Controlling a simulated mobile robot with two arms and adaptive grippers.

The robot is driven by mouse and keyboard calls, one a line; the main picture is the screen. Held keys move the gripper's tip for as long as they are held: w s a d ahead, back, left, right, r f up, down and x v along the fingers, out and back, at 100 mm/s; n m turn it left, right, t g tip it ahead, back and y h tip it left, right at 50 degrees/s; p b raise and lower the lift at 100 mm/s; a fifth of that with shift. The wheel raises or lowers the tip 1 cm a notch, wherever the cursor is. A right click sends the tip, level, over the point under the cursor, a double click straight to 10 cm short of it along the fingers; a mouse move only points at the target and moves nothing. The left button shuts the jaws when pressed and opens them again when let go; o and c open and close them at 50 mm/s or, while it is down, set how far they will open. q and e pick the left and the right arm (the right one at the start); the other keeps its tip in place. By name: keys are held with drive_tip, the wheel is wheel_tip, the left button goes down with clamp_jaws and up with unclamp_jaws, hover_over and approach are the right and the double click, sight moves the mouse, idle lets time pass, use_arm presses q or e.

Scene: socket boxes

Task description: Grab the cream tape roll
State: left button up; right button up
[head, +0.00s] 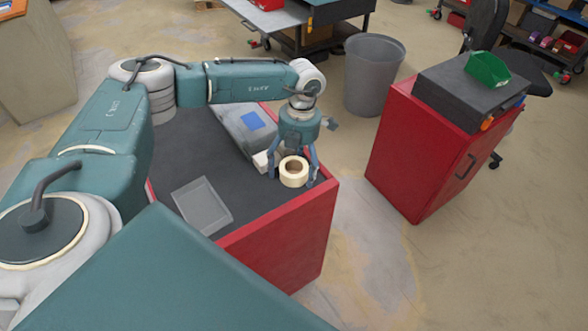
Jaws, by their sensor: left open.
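The cream tape roll (294,179) lies near the right corner of the dark top of a red cabinet (290,233). My left gripper (294,176) points down over the roll, with one finger on its left side and one on its right. The gripper is open. I cannot tell whether the fingers touch the roll. My right gripper is not in view.
A grey case with a blue patch (252,121) lies behind the roll, with a small whitish block (262,161) close to the gripper. A flat grey tray (202,206) lies to the left. A second red cabinet (415,150) and a grey bin (372,80) stand beyond.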

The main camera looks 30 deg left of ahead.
use_arm(q)
drive_tip(key=c, duration=1.3)
